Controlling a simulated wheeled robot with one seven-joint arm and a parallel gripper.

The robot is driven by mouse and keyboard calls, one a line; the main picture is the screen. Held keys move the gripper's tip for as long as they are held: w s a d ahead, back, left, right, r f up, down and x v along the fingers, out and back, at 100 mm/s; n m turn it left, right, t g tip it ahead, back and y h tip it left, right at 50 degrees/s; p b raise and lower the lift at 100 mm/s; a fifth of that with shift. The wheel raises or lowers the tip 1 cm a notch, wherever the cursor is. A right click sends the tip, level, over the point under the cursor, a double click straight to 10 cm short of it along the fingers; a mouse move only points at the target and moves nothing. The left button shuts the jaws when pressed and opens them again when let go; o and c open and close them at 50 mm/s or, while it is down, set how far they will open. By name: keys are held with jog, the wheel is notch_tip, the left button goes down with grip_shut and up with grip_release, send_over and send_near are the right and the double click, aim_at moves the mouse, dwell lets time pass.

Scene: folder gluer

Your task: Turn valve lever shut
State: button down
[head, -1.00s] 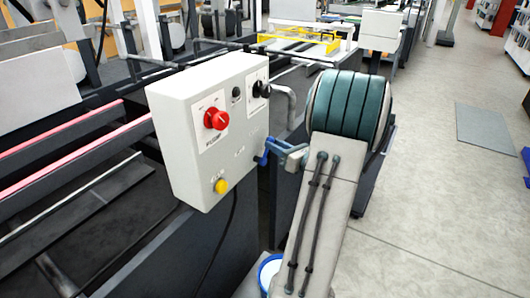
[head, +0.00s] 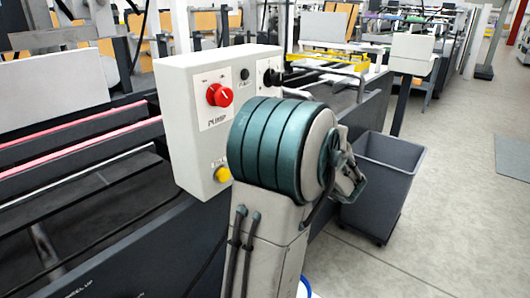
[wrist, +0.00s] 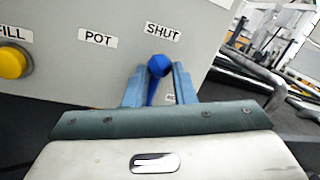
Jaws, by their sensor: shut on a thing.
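The blue valve lever (wrist: 153,92) with its round knob shows in the wrist view, on the face of the light grey control box (wrist: 95,75). The knob is just below the SHUT label (wrist: 162,32); the POT label (wrist: 97,38) is to its left. My gripper (wrist: 158,76) has one blue-grey finger on each side of the lever and is shut on it. The lever's lower end is partly hidden by my gripper. In the head view my arm hides the lever and gripper; the control box (head: 172,120) shows left of my arm.
The box carries a red PUMP knob (head: 219,95), a black knob (head: 271,77) and a yellow button (head: 223,174), also in the wrist view (wrist: 13,62). A dark grey bin (head: 377,190) stands right of my arm. A bent metal pipe (head: 335,75) is behind.

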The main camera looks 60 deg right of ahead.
jog(key=shift+w+r, duration=0.15)
jog(key=shift+r, duration=0.1)
jog(key=c, duration=1.3)
grip_release()
jog(key=shift+w, duration=0.1)
jog(key=shift+o, duration=0.5)
jog(key=shift+w, duration=0.15)
jog(key=shift+f, duration=0.15)
jog(key=v, duration=1.4)
